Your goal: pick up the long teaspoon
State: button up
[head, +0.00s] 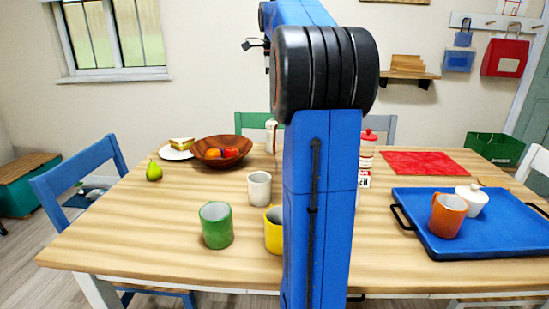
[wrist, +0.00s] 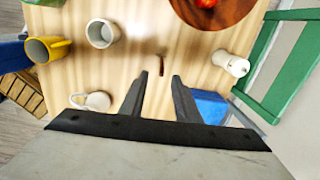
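My gripper (wrist: 160,77) shows in the wrist view above the wooden table, its two dark fingers apart and nothing visible between them. A small, narrow brown thing (wrist: 161,61) lies on the table just beyond the fingertips in that view. It is too small to tell whether it is part of the long teaspoon. I cannot clearly make out a teaspoon in either view. In the head view my blue arm stands across the middle and hides part of the table; the gripper does not show there.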

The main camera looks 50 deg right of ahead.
jog(key=shift+d+f, duration=0.1)
jog(key=shift+d, duration=0.35)
jog(key=shift+f+m, duration=0.3)
jog(key=shift+f, duration=0.05)
notch_tip(320, 180, down, 16)
jog(key=shift+f, duration=0.2)
grip_shut()
